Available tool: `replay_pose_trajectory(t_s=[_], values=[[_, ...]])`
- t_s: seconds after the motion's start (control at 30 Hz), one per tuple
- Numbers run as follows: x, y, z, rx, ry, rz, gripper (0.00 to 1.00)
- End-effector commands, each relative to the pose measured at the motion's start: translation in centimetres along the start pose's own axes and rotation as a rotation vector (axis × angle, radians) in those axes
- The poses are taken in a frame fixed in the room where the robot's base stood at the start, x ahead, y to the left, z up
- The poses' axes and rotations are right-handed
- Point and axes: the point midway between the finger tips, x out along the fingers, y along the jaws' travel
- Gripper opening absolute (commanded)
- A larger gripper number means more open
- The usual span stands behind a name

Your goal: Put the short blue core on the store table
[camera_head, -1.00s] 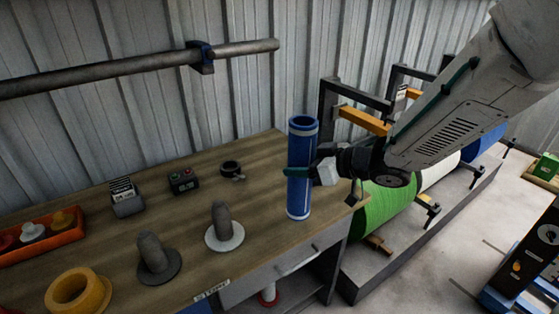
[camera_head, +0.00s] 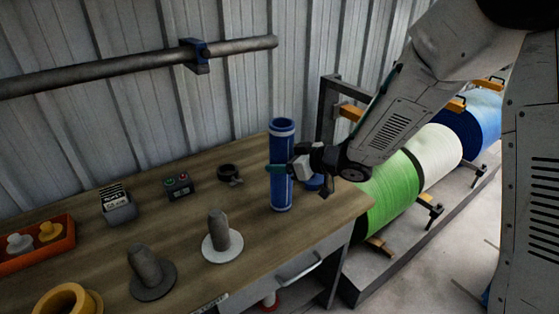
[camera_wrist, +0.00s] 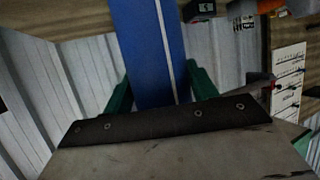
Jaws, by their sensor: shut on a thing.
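The blue core (camera_head: 282,150) is an upright tube with pale bands near its ends, in the head view over the right part of the wooden table (camera_head: 190,222). My gripper (camera_head: 281,168) is shut on its side around mid-height. I cannot tell whether its lower end touches the tabletop. In the wrist view the blue core (camera_wrist: 147,40), with a white line along it, lies between my green fingers (camera_wrist: 160,92); its ends are out of frame. A small blue object (camera_head: 314,183) shows partly behind my gripper; its full shape is hidden.
Two grey pegs on round bases (camera_head: 219,232) (camera_head: 146,268), a black ring (camera_head: 229,173), a button box (camera_head: 180,184), a card holder (camera_head: 117,206), an orange tray (camera_head: 40,259) and a yellow ring (camera_head: 68,300) stand on the table. Rolls (camera_head: 392,198) lie right.

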Motion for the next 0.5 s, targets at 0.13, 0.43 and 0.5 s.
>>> replay_pose_trajectory(t_s=[0.13,0.43,0.5], values=[[0.03,-0.08,-0.19,-0.003,0.003,-0.001,0.23],[0.09,-0.03,0.17,-0.002,0.001,0.0,0.79],[0.08,-0.02,0.17,-0.002,0.001,0.0,0.79]])
